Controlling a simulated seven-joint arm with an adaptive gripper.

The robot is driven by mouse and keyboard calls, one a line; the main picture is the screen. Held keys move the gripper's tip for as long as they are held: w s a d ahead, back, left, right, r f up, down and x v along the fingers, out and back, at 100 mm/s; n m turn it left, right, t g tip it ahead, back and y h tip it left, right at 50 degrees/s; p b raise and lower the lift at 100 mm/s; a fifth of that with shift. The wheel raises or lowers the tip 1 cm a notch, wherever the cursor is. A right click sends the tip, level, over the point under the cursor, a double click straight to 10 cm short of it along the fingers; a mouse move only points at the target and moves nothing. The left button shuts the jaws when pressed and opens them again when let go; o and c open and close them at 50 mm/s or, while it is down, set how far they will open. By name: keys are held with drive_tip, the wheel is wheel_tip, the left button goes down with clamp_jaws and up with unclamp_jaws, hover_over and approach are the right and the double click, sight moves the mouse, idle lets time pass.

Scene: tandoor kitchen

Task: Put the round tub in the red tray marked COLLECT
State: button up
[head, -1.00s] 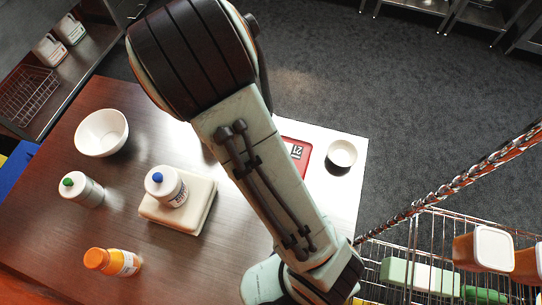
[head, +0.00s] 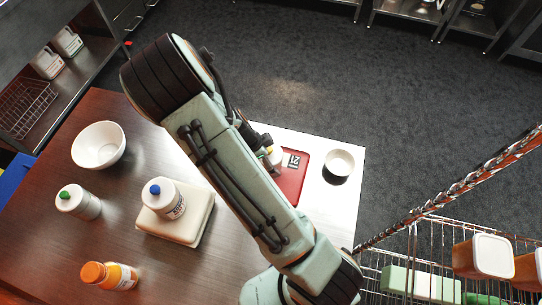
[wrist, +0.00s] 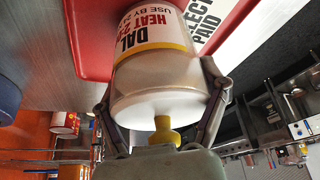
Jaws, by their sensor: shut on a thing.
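The round tub (wrist: 165,85) is white with a yellow knob and a label reading DAL. My gripper (wrist: 158,76) is shut around its sides in the wrist view. In the head view a small part of the tub (head: 274,157) shows beside my arm, against the red tray. The red tray (head: 292,184) lies on the pale end of the table, partly hidden by my arm. Its red edge (wrist: 88,42) and a white marking ending in LECT, PAID show in the wrist view. I cannot tell whether the tub touches the tray floor.
A small white bowl (head: 339,162) stands just right of the tray. A large white bowl (head: 98,144), a green-capped bottle (head: 78,201), a blue-capped bottle (head: 164,199) on a cream box (head: 187,232) and an orange bottle (head: 109,275) stand left. A wire basket (head: 445,240) is at right.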

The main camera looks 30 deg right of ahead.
drive_tip(key=o, duration=1.2)
drive_tip(key=shift+o, duration=0.2)
drive_tip(key=v, duration=1.2)
drive_tip(key=s+a+r+n+y, duration=0.2)
drive_tip(key=s+r+n, duration=0.3)
drive_tip(key=s+n, duration=0.4)
drive_tip(key=s+a+r+n+t+y, duration=0.1)
drive_tip(key=s+a+r+n+y, duration=0.2)
drive_tip(key=s+n, duration=0.6)
drive_tip(key=a+r+n, duration=0.1)
drive_tip(key=n, duration=0.2)
drive_tip(key=shift+r+n, duration=0.3)
drive_tip(key=shift+r, duration=0.1)
